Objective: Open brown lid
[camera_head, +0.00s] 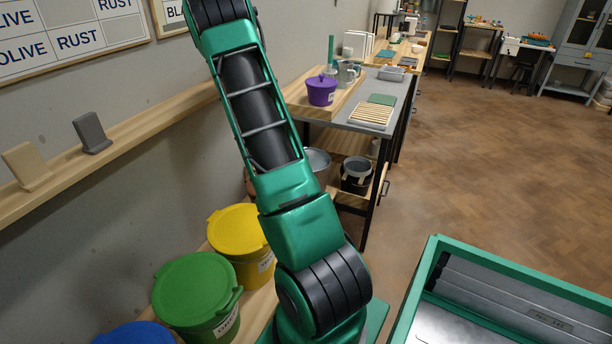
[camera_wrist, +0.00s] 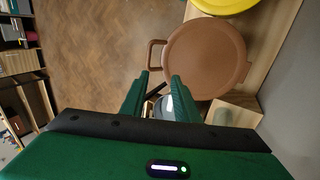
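The brown lid (camera_wrist: 208,52) is round and flat and fills the upper middle of the wrist view. A brown loop handle (camera_wrist: 152,54) sticks out from its left edge. The lid looks shut on its bucket, whose body is hidden below it. My gripper (camera_wrist: 159,77) is open and empty, its two green fingers apart. The fingertips appear just below the handle in the picture, at the lid's left edge; I cannot tell the height gap. In the head view my arm hides the gripper and most of the brown bucket.
A yellow-lidded bucket (camera_head: 238,232), a green-lidded bucket (camera_head: 196,287) and a blue lid (camera_head: 135,335) line the wooden shelf by the wall. The yellow lid also shows in the wrist view (camera_wrist: 225,5). A table with a purple pot (camera_head: 321,92) stands beyond. The floor (camera_head: 490,150) is clear.

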